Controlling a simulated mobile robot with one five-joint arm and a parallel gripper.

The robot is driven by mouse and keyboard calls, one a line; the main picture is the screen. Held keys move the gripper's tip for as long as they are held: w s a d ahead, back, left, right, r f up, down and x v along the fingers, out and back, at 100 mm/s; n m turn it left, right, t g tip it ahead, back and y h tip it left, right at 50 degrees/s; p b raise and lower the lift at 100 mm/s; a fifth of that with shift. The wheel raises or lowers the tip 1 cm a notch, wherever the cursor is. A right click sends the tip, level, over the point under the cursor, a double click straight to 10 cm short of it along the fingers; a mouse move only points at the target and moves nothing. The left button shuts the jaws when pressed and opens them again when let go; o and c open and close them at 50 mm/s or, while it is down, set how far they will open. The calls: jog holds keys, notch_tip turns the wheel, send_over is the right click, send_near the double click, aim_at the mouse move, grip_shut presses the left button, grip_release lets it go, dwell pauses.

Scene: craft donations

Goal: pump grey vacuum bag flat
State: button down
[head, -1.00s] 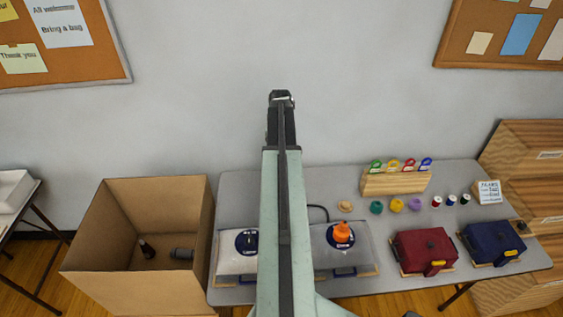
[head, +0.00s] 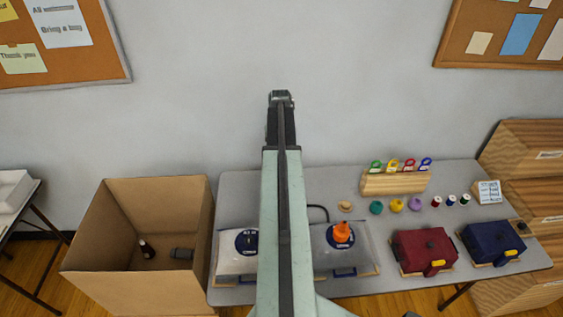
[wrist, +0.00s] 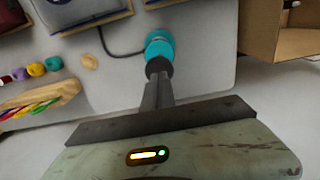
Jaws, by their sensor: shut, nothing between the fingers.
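My gripper (head: 281,97) is raised in front of the wall, above the table, in the head view. In the wrist view my gripper (wrist: 158,68) is shut and empty, its fingertips lined up with a teal pump-like piece (wrist: 160,46) with a black cord; I cannot tell the gap between them. My arm hides this piece in the head view. A grey bag (head: 322,260) with a round dark label and an orange cap (head: 342,232) lies right of my arm. A paler bag (head: 232,262) with a dark round label lies left, partly hidden by my arm.
A red case (head: 424,248) and a blue case (head: 492,241) lie at the right of the table. A wooden rack (head: 395,182) with coloured handles and several yarn balls and spools stand behind. An open cardboard box (head: 140,290) stands at the left.

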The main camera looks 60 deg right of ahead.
jog(key=shift+f+b, duration=5.55)
jog(key=shift+f, duration=0.05)
notch_tip(320, 180, up, 12)
jog(key=p, duration=1.1)
jog(key=shift+f+p, duration=0.25)
jog(key=shift+p, duration=0.05)
jog(key=shift+f, duration=0.15)
jog(key=shift+f+b, duration=0.1)
jog(key=shift+b, duration=0.2)
notch_tip(320, 180, down, 11)
jog(key=b, duration=1.1)
notch_tip(320, 180, up, 11)
jog(key=p, duration=1.1)
jog(key=shift+r, duration=0.2)
jog(key=shift+f, duration=0.1)
